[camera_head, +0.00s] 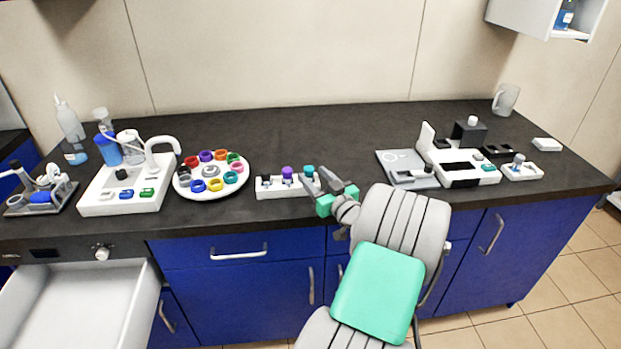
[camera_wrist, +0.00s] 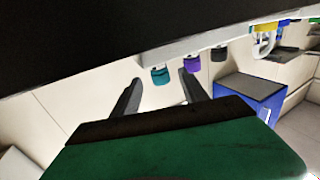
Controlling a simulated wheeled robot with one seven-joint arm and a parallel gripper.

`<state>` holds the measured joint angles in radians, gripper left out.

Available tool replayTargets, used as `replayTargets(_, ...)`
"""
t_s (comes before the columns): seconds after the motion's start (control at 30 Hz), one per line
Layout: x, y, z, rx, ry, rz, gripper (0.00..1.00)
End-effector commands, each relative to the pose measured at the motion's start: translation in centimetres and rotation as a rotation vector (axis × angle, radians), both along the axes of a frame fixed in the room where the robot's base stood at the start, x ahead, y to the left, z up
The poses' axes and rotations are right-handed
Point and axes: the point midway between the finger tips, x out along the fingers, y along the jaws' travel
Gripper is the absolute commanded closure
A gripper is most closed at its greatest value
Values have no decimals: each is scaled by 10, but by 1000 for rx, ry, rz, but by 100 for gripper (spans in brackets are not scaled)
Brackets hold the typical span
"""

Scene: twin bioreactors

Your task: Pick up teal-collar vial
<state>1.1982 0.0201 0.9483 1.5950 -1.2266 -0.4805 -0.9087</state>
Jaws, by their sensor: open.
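The teal-collar vial (camera_head: 308,170) stands at the right end of a small white rack (camera_head: 277,193). In the wrist view, which looks upside down, the teal collar (camera_wrist: 161,76) shows between and beyond the two finger tips. My gripper (camera_head: 314,177) is open and empty, at the right end of the rack and close to the teal vial. Its two dark fingers (camera_wrist: 159,80) are spread in the wrist view. I cannot tell whether the vial lies between the fingers in depth.
A purple-collar vial (camera_head: 287,173) and a dark-collar vial (camera_head: 266,181) stand in the same rack. A round white tray of coloured rings (camera_head: 181,185) is left of it. A white device (camera_head: 465,170) stands to the right. The dark counter (camera_head: 300,135) behind the rack is clear.

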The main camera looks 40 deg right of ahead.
Motion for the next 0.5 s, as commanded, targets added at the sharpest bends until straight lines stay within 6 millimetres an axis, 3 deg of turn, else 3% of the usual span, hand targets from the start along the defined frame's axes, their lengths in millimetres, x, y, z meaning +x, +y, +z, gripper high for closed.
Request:
replayTargets(0.17, 27, -5, 0, 0, 1, 4, 48)
replayTargets(0.4, 29, -5, -1, 1, 2, 3, 49)
replayTargets(0.5, 29, -5, -1, 1, 2, 3, 57)
